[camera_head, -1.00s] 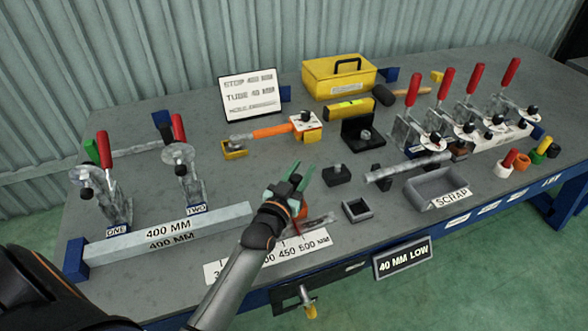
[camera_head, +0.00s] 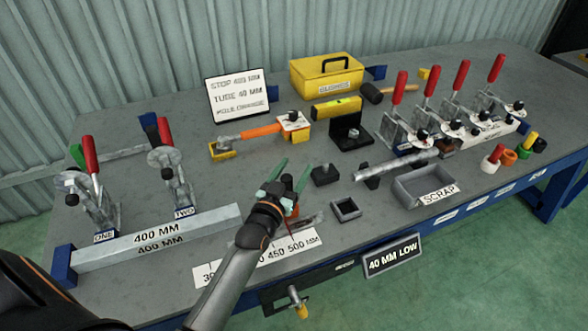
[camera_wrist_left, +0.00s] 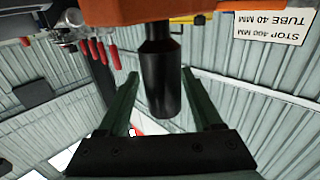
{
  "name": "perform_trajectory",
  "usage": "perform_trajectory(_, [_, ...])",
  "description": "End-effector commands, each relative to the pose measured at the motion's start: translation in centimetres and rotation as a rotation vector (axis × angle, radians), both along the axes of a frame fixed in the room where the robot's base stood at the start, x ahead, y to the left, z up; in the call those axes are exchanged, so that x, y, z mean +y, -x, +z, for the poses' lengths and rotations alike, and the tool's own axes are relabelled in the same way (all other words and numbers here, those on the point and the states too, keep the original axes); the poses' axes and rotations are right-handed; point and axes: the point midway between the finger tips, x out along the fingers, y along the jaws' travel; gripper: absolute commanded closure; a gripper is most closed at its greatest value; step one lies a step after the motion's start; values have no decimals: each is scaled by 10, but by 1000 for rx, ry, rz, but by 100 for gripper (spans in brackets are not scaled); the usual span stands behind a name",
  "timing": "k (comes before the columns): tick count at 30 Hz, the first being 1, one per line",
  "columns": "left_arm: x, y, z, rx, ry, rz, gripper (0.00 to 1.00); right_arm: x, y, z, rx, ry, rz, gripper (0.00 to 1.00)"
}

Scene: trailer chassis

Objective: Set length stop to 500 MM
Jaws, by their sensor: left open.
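My left gripper (camera_head: 290,176) is open over the front of the bench, its green fingers spread. In the left wrist view its fingers (camera_wrist_left: 165,95) stand on either side of a black knob (camera_wrist_left: 160,75) on an orange block (camera_wrist_left: 165,10); I see no contact. In the head view a bit of the orange block (camera_head: 293,210) shows beside the gripper, with a thin red pointer (camera_head: 290,231) near it. The exact pointer reading cannot be told.
A grey bar (camera_head: 155,238) marked 400 MM lies at left before red-handled clamps (camera_head: 172,175).

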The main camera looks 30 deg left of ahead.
Motion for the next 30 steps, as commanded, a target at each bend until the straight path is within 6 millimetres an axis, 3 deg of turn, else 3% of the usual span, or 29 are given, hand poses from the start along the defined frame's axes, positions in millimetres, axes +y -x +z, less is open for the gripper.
perform_trajectory(8, [-1, 15, -2, 3, -1, 1, 33, 0, 0, 0, 1, 0, 0, 50])
perform_trajectory(21, [-7, 95, -2, 4, 0, 0, 33, 0, 1, -2, 1, 0, 0, 50])
perform_trajectory(30, [-10, 123, 0, 0, 1, -1, 33, 0, 1, -3, 1, 0, 0, 50])
